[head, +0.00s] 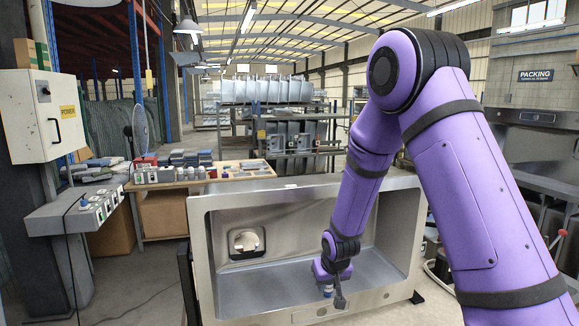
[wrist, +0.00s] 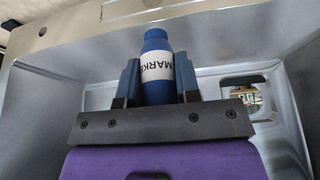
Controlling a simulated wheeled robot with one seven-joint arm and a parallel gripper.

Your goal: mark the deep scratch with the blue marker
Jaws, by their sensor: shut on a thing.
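The blue marker (wrist: 157,42), with a white label reading "MARK", stands between the two fingers of my gripper (wrist: 158,75) in the wrist view. My gripper is shut on it. In the head view my gripper (head: 333,290) is inside the steel sink (head: 290,190), low and right of centre, near the lower wall. The marker's tip is not clear in either view. I cannot make out the deep scratch in either view.
The sink stands on its side, its bowl facing me, with a square-rimmed drain opening (head: 246,243) at the left of its back wall; the opening also shows in the wrist view (wrist: 246,97). A workbench (head: 200,180) with small items stands behind left. A control box (head: 46,115) is at far left.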

